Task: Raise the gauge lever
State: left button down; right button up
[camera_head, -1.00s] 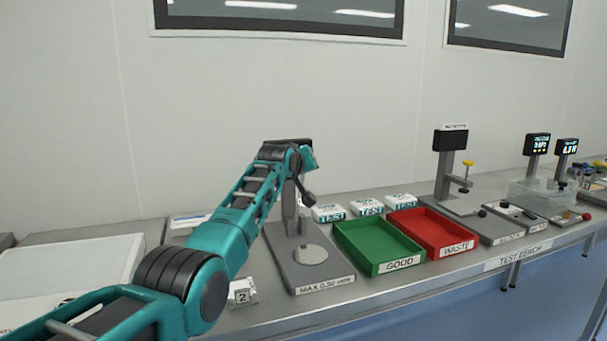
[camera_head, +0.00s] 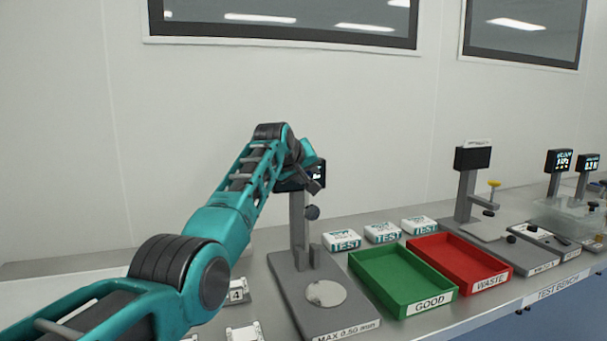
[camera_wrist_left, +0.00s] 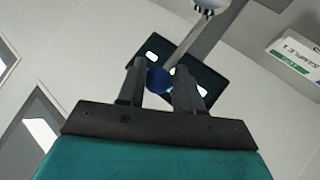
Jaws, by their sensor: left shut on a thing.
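The gauge stands on the bench with a grey base labelled "MAX 0.50 mm" (camera_head: 347,330), an upright column (camera_head: 298,230) and a dark display (camera_head: 318,176) on top. My left gripper (camera_head: 315,186) is beside the display, in front of the column's upper part. In the left wrist view a blue ball knob (camera_wrist_left: 158,80) on a thin rod, apparently the gauge lever's, lies between the fingers of the left gripper (camera_wrist_left: 160,86), which is shut on it. My left forearm hides part of the bench. My right gripper is out of view.
A green GOOD tray (camera_head: 428,308) and a red WASTE tray (camera_head: 490,284) stand right of the gauge. Several white TEST boxes (camera_head: 342,240) sit behind them. Another instrument (camera_head: 472,190) stands farther right. Numbered cards (camera_head: 237,291) lie left of the gauge.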

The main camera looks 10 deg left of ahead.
pick_arm(q)
jog(key=shift+d+f, duration=0.35)
jog(key=shift+f, duration=0.15)
jog(key=c, duration=1.1)
grip_release()
jog(key=o, duration=0.5)
jog(key=shift+w, duration=0.25)
jog(key=shift+c, duration=0.2)
jog(key=shift+r, duration=0.1)
jog(key=shift+s+a+r, duration=0.1)
jog(key=shift+a, duration=0.05)
jog(key=b+v, duration=0.2)
jog(key=v, duration=1)
jog(key=shift+s+r, duration=0.15)
jog(key=shift+s, duration=0.1)
